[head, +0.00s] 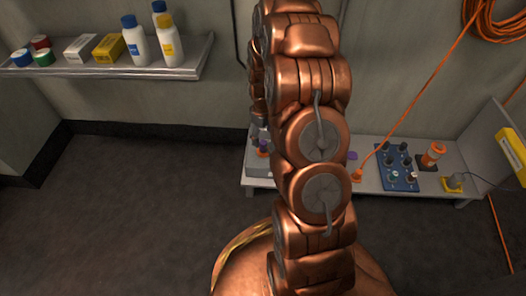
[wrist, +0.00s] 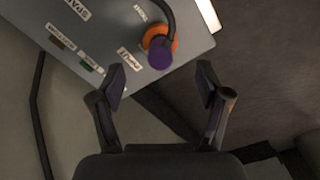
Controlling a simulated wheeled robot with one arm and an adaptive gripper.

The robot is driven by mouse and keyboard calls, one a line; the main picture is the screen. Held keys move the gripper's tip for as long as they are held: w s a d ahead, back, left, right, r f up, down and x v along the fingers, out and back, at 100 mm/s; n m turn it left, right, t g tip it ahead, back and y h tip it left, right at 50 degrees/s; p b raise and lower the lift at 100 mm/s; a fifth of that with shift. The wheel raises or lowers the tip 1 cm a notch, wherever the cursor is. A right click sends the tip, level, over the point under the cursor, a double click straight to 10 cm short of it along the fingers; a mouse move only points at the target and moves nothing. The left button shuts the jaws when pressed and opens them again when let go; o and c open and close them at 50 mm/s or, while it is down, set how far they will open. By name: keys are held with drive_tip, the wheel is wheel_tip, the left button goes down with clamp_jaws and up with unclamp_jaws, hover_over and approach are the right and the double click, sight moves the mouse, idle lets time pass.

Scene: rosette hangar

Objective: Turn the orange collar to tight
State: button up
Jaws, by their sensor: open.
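In the wrist view, the orange collar (wrist: 151,36) is a ring on a grey labelled panel (wrist: 100,28). A dark hose curves over it, and a purple piece (wrist: 160,55) covers part of it. My gripper (wrist: 163,76) is open and empty. Its two fingers are spread apart below the collar in the picture, and the purple piece lies between and just above the fingertips. No contact with the collar shows. In the head view, my arm hides most of this area; a small orange and purple spot (head: 263,147) shows at its left edge.
A low grey bench (head: 370,181) runs right of my arm, with a blue knob panel (head: 398,178), an orange-and-white cylinder (head: 433,155) and an orange cable (head: 412,107). A wall shelf (head: 190,68) holds bottles and boxes. The floor at left is clear.

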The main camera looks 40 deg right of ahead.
sight(263, 148)
wheel_tip(263, 148, down, 7)
drive_tip(key=b, duration=0.3)
drive_tip(key=shift+f, duration=0.2)
drive_tip(key=shift+c, duration=0.4)
drive_tip(key=c, duration=1.1)
drive_tip(key=shift+r, duration=0.1)
